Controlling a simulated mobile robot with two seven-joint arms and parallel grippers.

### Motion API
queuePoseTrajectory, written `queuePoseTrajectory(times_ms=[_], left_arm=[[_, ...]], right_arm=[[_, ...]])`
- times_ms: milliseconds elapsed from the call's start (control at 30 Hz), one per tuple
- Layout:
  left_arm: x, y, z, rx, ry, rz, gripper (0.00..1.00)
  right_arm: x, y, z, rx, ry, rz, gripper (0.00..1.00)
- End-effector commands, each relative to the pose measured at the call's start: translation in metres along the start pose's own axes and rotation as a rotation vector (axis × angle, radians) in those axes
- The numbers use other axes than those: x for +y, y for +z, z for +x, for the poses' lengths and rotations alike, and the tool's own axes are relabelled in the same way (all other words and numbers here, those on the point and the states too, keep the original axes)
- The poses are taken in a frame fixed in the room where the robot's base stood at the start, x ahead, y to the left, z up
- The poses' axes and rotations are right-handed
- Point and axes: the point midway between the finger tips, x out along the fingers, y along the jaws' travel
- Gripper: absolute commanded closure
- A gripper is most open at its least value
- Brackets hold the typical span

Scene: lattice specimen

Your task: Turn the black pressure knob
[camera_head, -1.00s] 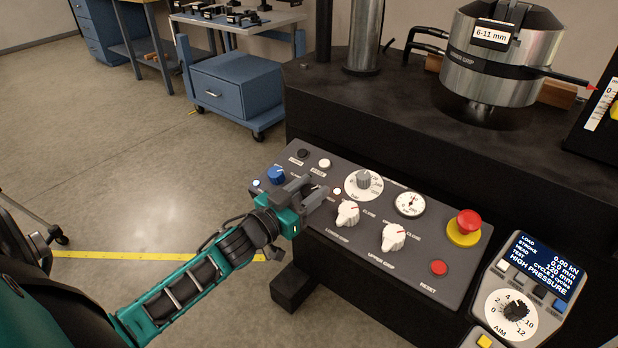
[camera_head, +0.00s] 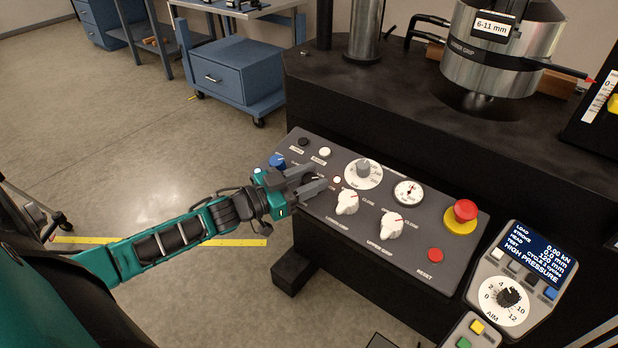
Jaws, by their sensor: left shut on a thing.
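The black pressure knob (camera_head: 314,178) is on the sloped dark control panel (camera_head: 420,258), left of a grey knob on a white dial. Only a little of it shows between the fingers; its pointer cannot be read. My left gripper (camera_head: 318,181) reaches in from the left, low over the panel, and is shut on this knob. The pendant display (camera_head: 532,262) at the right reads HIGH PRESSURE and 0.00 kN. My right gripper is not in view.
Close by are a blue knob (camera_head: 277,160), the grey knob (camera_head: 364,168), white grip knobs (camera_head: 347,203) and (camera_head: 391,224), and a gauge (camera_head: 408,192). A red emergency button (camera_head: 465,210) stands at the panel's right. Open floor lies left.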

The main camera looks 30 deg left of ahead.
Motion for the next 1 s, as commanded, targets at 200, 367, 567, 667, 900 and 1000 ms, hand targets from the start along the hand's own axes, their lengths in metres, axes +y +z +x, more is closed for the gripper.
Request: queuePoseTrajectory(times_ms=[200, 367, 567, 667, 900, 1000], left_arm=[[-0.001, -0.002, 0.001, 0.004, -0.002, 0.002, 0.46], [0.000, -0.001, 0.001, 0.002, -0.001, 0.001, 0.37], [0.000, -0.001, -0.001, 0.001, -0.001, 0.000, 0.37], [0.000, 0.000, -0.007, -0.001, -0.002, 0.000, 0.37], [0.000, 0.000, -0.044, -0.004, -0.001, -0.001, 0.37], [0.001, 0.000, -0.064, -0.004, -0.001, -0.002, 0.37]], right_arm=[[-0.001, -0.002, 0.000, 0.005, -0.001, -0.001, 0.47], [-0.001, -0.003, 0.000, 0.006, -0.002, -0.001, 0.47], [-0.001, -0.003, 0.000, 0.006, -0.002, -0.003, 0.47], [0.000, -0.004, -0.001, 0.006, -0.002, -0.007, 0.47], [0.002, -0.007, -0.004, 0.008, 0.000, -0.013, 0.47], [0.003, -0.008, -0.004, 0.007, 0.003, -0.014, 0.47]])
